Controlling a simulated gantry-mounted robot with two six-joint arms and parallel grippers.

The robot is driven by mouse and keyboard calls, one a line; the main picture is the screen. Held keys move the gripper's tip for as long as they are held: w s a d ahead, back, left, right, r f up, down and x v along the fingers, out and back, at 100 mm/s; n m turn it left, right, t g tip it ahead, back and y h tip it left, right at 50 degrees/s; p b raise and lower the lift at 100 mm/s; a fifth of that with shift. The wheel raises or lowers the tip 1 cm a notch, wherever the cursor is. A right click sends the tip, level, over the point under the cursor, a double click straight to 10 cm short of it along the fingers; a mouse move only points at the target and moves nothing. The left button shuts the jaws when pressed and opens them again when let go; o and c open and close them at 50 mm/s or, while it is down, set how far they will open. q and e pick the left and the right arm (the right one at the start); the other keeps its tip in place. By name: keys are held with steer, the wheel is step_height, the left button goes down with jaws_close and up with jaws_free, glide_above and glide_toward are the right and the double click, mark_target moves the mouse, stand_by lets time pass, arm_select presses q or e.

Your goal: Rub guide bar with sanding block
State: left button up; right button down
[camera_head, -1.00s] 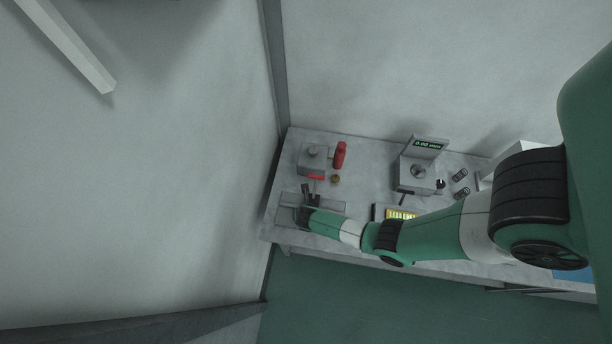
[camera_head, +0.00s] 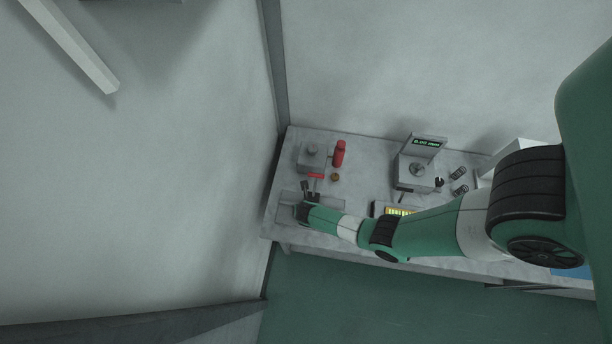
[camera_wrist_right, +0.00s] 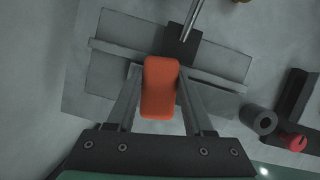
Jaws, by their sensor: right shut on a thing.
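The sanding block (camera_wrist_right: 160,88) is an orange block with rounded edges. In the right wrist view it is between the two fingers of my right gripper (camera_wrist_right: 158,90), which is shut on it. The guide bar (camera_wrist_right: 228,82) is a long pale strip running across a flat grey plate (camera_wrist_right: 120,28). The block's far end overlaps the bar in this view; I cannot tell whether they touch. In the head view my right gripper (camera_head: 303,211) is over the plate (camera_head: 289,196) at the table's left end, and the block cannot be made out. My left gripper is not in view.
A dark block (camera_wrist_right: 182,45) with a metal rod stands at the bar's far side. A red bottle (camera_head: 339,153) and a grey knobbed box (camera_head: 311,158) stand behind. A display device (camera_head: 414,172), dark cylinders (camera_head: 459,174) and a yellow-lit tray (camera_head: 400,211) lie to the right.

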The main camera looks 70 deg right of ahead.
steer(key=shift+d+f, duration=0.1)
steer(key=shift+d, duration=0.25)
steer(key=r+p, duration=0.5)
steer(key=shift+d+r+p, duration=0.25)
steer(key=shift+r+p, duration=0.35)
steer(key=shift+p, duration=0.05)
step_height(320, 180, up, 3)
steer(key=p, duration=0.3)
steer(key=shift+r, duration=0.1)
